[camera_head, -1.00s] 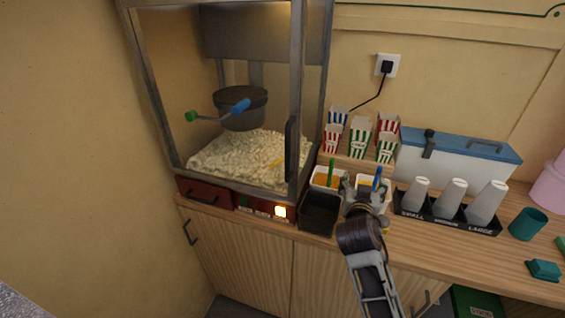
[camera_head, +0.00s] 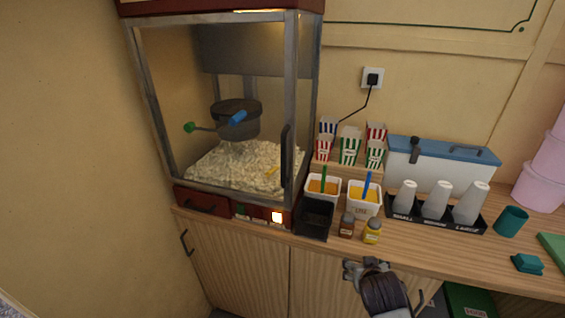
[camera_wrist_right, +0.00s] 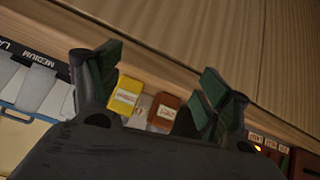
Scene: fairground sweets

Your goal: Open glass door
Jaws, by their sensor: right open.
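The popcorn machine's glass door (camera_head: 225,110) is closed in its metal frame, with popcorn (camera_head: 245,166) and a hanging kettle (camera_head: 237,118) behind it. The dark vertical door handle (camera_head: 287,155) is on the door's right side. My right gripper (camera_head: 352,268) is below and to the right of the handle, in front of the counter's front edge and apart from the door. In the right wrist view, my right gripper (camera_wrist_right: 165,85) has its fingers spread with nothing held between them. My left gripper is not in view.
On the counter right of the machine are a black bin (camera_head: 314,219), two sauce tubs (camera_head: 322,188), a brown bottle (camera_head: 347,225) and a yellow bottle (camera_head: 372,231). A cup holder (camera_head: 440,219), a teal cup (camera_head: 511,221) and a blue-lidded box (camera_head: 440,165) stand farther right.

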